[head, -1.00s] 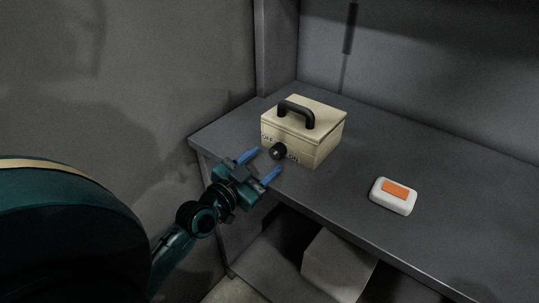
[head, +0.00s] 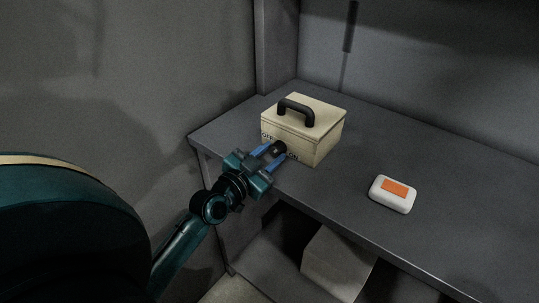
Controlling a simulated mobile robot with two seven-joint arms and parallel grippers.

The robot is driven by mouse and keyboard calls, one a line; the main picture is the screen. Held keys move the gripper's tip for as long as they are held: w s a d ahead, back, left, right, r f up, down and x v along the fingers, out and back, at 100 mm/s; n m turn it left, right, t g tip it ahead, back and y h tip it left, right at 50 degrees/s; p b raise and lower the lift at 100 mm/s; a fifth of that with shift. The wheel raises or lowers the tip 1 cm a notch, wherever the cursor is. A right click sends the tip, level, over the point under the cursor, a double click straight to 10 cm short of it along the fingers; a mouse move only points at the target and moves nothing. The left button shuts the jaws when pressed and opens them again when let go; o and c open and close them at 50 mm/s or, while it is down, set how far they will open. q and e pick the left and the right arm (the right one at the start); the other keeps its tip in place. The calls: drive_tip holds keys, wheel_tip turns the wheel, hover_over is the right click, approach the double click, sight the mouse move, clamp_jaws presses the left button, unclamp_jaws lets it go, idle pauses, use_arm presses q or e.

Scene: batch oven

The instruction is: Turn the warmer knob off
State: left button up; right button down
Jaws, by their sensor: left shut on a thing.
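The warmer (head: 315,142) is a cream box with a black arched handle on its lid, standing on the grey table near its left end. Its black knob (head: 279,147) is on the front face, between OFF lettering on the left and ON lettering on the right, which is partly covered. My left gripper (head: 271,153) is at the front face with its blue fingers on either side of the knob, shut on it. The knob's pointing direction is too small to tell. My right gripper is not in view.
A white block with an orange top patch (head: 394,194) lies on the table (head: 440,190) to the right of the warmer. A pale box (head: 337,265) stands on the lower shelf. A wall and an upright post (head: 275,50) are behind on the left.

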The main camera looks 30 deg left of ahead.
use_arm(q)
drive_tip(key=shift+c, duration=1.2)
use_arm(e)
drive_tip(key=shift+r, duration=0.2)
use_arm(q)
drive_tip(key=shift+r+n+p, duration=0.1)
drive_tip(key=shift+n+p, duration=0.4)
drive_tip(key=shift+n, duration=0.2)
drive_tip(key=shift+n+p, duration=0.45)
drive_tip(key=shift+n, duration=0.25)
drive_tip(key=shift+a+n+p, duration=0.1)
drive_tip(key=shift+n+p, duration=0.35)
drive_tip(key=shift+n, duration=0.55)
drive_tip(key=shift+n+p, duration=0.3)
drive_tip(key=shift+n, duration=0.3)
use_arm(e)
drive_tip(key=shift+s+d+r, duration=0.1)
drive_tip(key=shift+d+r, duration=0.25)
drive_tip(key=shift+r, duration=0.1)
use_arm(q)
drive_tip(key=shift+n, duration=0.4)
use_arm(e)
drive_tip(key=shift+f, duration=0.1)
